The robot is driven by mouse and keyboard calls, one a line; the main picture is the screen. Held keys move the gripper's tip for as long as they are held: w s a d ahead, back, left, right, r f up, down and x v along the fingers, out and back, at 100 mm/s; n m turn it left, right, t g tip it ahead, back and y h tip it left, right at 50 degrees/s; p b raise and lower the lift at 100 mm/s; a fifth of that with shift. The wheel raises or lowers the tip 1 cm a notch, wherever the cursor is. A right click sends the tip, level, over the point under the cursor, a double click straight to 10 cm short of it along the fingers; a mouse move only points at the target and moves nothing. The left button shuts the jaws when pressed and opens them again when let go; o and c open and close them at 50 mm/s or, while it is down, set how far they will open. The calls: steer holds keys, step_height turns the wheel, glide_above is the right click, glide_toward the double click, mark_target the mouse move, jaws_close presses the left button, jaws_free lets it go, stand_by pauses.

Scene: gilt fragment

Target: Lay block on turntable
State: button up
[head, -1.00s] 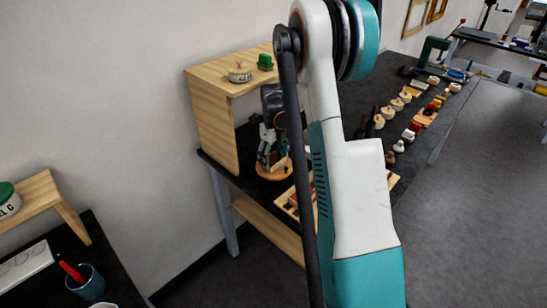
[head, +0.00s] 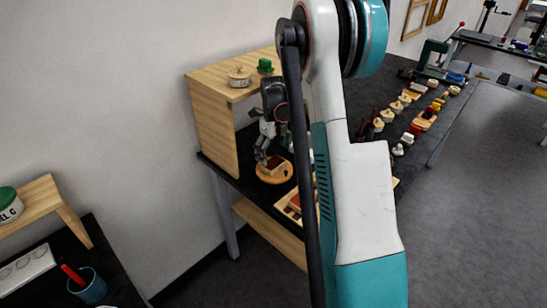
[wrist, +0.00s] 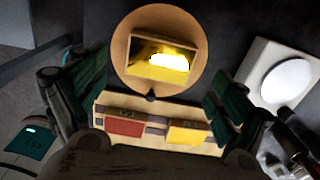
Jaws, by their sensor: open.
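The block (wrist: 150,72) has a pale wooden rim and a shiny gold face. It lies on the round wooden turntable (wrist: 122,42), with bare disc showing around it. In the head view the block (head: 274,162) also shows on the turntable (head: 275,178). My gripper (wrist: 155,88) is open, its dark green fingers wide apart and empty. In the wrist view the fingers are left and right of the block's near side, apart from it.
A wooden tray (wrist: 150,103) with red and yellow blocks sits on the near side of the turntable. A white square unit with a round disc (wrist: 288,82) is at right. A wooden shelf (head: 213,125) stands close behind the gripper, holding a pale lidded pot and a green item.

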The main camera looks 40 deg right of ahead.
mark_target(273, 162)
steer(key=shift+r+p, duration=0.3)
steer(key=shift+r, duration=1.55)
steer(key=shift+c, duration=0.5)
